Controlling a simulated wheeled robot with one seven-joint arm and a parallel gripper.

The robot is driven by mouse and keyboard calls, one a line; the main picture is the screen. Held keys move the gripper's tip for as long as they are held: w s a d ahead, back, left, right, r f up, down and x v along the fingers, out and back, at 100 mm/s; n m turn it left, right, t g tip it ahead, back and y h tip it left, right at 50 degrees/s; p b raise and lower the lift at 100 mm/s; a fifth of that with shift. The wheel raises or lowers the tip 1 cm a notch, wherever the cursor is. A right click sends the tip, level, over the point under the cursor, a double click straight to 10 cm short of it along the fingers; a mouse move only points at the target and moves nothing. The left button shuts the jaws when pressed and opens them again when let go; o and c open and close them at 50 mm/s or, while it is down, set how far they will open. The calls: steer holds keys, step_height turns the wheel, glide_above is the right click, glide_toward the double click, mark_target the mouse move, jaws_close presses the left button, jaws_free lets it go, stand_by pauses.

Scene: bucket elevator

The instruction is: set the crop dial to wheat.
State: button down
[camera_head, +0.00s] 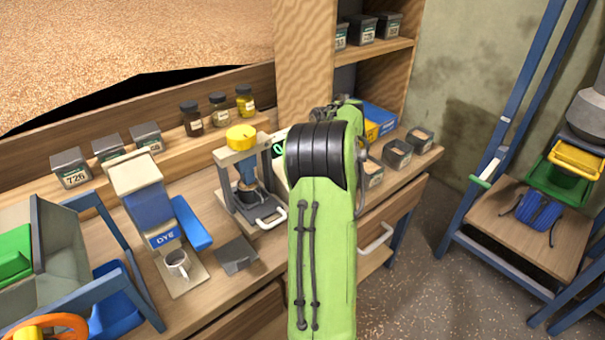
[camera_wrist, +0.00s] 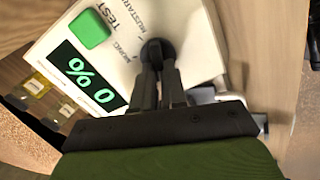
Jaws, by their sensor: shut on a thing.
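The crop dial (camera_wrist: 157,46) is a round black knob on the face of a white meter (camera_wrist: 190,30). My gripper (camera_wrist: 158,66) is shut on it, one dark finger on each side. I cannot see where the dial points. The meter also has a green button (camera_wrist: 89,29) marked TEST and a dark display (camera_wrist: 86,76) with green characters "% 0". In the head view, my arm hides the gripper, the dial and most of the meter (camera_head: 281,160).
A press with a yellow knob (camera_head: 241,138) stands left of the meter. Further left are a dye dispenser (camera_head: 150,215) and a mug (camera_head: 177,262). Several grey bins (camera_head: 397,154) and a blue box (camera_head: 380,117) are on the right. Bare floor (camera_head: 450,260) lies right of the bench.

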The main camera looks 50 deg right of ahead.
steer(key=shift+s+n, duration=0.1)
steer(key=shift+n, duration=0.3)
steer(key=c, duration=1.2)
jaws_free()
steer(key=shift+r, duration=0.1)
steer(key=p+v, duration=0.4)
steer(key=v, duration=1.1)
steer(key=shift+s+r+p, duration=0.15)
steer(key=shift+r+p, duration=0.1)
steer(key=shift+p, duration=0.05)
